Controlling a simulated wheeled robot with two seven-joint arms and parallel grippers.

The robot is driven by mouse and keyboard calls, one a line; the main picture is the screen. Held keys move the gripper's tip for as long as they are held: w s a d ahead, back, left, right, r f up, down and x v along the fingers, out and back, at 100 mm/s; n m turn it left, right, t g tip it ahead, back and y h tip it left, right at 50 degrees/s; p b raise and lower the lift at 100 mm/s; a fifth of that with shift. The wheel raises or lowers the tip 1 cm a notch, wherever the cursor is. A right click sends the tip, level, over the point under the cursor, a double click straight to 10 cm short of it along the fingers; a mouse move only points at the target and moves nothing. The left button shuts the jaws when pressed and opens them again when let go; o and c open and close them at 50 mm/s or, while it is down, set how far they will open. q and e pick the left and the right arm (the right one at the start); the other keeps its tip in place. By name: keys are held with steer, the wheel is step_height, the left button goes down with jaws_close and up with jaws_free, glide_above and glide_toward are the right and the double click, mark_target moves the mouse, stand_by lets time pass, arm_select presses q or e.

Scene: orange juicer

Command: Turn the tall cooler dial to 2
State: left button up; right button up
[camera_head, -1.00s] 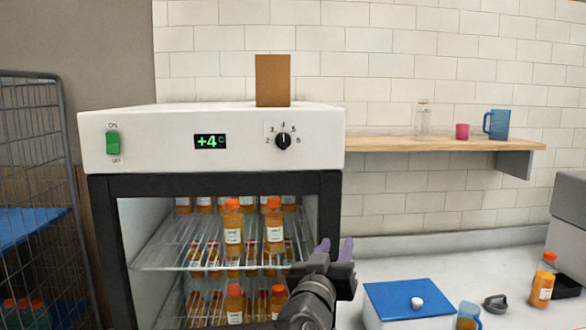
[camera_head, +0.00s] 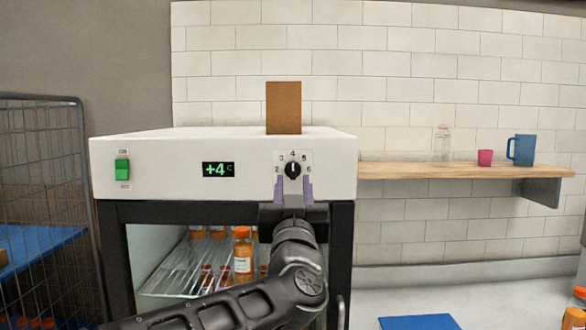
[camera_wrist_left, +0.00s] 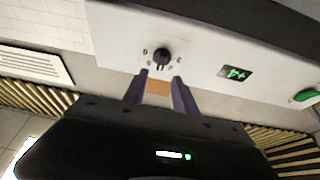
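The tall cooler (camera_head: 140,160) has a white top panel with a black dial (camera_head: 292,170), a scale of numbers from 2 to 6 around it and a green display reading +4. The dial's pointer looks upright, near 4. My left gripper (camera_head: 293,187) is open just below the dial, its two purple fingers apart on either side. In the left wrist view the dial (camera_wrist_left: 162,57) sits just beyond the open fingertips (camera_wrist_left: 160,76), with nothing between them. My right gripper is not in view.
A brown block (camera_head: 283,108) stands on top of the cooler. A green switch (camera_head: 122,169) is at the panel's left. Bottles (camera_head: 243,255) stand inside the cooler. A wire cage (camera_head: 45,200) is at left; a wooden shelf (camera_head: 450,170) with cups is at right.

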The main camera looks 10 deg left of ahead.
mark_target(293, 167)
arm_select(q)
steer(key=p+x, duration=0.1)
steer(key=x, duration=0.4)
steer(key=shift+w+a+r+p, duration=0.1)
steer(key=shift+w+p, duration=0.25)
steer(key=shift+p, duration=0.05)
steer(key=shift+c, duration=0.4)
jaws_close()
